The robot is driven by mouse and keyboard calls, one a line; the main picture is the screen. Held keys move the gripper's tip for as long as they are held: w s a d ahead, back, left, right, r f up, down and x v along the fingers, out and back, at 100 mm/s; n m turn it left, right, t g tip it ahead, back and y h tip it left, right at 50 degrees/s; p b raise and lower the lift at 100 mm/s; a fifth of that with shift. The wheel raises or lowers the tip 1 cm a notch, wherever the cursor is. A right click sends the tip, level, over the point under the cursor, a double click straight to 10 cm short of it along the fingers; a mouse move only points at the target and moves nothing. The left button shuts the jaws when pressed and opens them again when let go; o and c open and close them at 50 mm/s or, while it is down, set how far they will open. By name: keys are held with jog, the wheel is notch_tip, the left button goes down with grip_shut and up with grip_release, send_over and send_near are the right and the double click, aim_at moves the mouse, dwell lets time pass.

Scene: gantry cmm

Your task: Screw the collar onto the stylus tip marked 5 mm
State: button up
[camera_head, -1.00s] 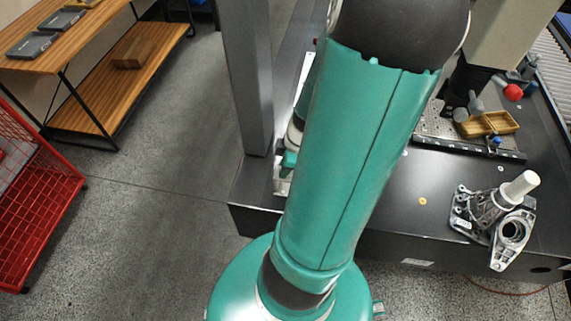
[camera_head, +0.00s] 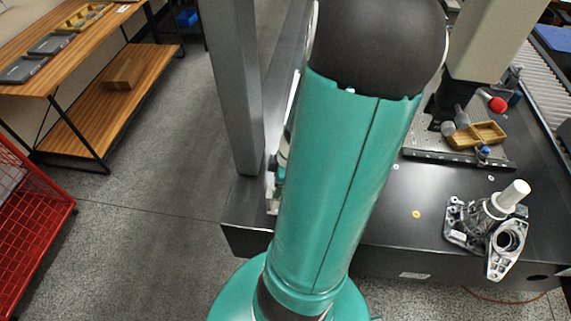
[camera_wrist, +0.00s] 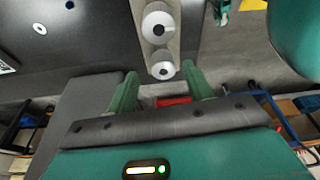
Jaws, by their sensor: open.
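My gripper (camera_wrist: 160,76) shows in the wrist view as two green fingers, apart with nothing held between them. Just beyond the fingertips a pale grey bar (camera_wrist: 143,40) carries two white round pieces with dark centres, a larger one (camera_wrist: 157,24) and a smaller one (camera_wrist: 162,70). The smaller one lines up with the gap between the fingers; I cannot tell how far off it is. I cannot make out a 5 mm mark, nor tell which piece is the collar or the stylus tip. In the head view my arm hides the gripper.
A black machine table (camera_head: 385,235) bears a metal casting with a white cylinder (camera_head: 514,194), a wooden tray (camera_head: 489,132), a red ball (camera_head: 497,104) and a yellow ring (camera_head: 416,214). A grey column (camera_head: 236,90) stands left of my arm. A red crate (camera_head: 30,235) and wooden shelf (camera_head: 75,125) are further left.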

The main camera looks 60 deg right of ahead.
jog(key=v, duration=1.3)
